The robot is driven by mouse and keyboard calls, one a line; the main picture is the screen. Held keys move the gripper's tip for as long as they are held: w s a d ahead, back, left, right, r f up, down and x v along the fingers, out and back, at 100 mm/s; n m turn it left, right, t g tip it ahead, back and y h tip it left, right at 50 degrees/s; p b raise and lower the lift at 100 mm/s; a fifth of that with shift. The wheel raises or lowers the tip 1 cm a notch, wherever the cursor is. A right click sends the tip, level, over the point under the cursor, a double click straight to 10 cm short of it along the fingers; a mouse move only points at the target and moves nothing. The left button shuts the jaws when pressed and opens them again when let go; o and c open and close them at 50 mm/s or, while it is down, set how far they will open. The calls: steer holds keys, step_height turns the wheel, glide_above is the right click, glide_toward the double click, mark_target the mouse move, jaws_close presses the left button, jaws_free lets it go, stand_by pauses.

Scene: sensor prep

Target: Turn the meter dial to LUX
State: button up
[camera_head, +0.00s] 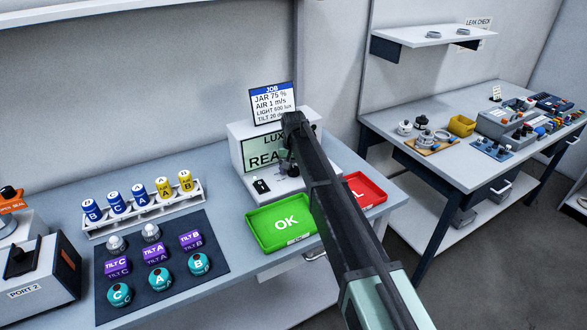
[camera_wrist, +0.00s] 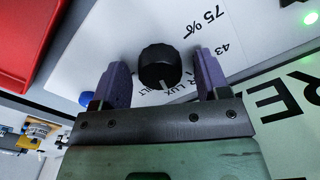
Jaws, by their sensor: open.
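The meter dial (camera_wrist: 159,67) is a round black knob on a white panel in the wrist view. Its white mark points toward the lettering at its lower edge, where LUX is partly readable. My gripper (camera_wrist: 166,75) is open, with one purple finger on each side of the dial. A small gap seems to show on both sides; contact is hard to tell. In the head view the meter (camera_head: 240,160) is a white box whose green screen shows LUX and part of a word starting REA. My gripper (camera_head: 287,160) and arm cover the dial and part of the screen there.
A job card (camera_head: 273,103) stands on top of the meter. A green OK tray (camera_head: 263,243) and a red tray (camera_head: 368,190) lie in front. A dark mat (camera_head: 213,255) with several sensors and a rack (camera_head: 203,187) of jars stand to the left.

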mark_target(294, 168)
step_height(294, 168, up, 11)
steer(key=p, duration=1)
steer(key=shift+p, duration=0.35)
steer(key=shift+f, duration=0.1)
steer(key=s+d, duration=0.7)
steer(key=s, duration=0.5)
steer(key=s+d, duration=0.8)
steer(key=s, duration=0.4)
steer(key=s+d, duration=0.8)
steer(key=s, duration=0.4)
steer(key=shift+d+m, duration=0.25)
steer(key=shift+m, duration=0.05)
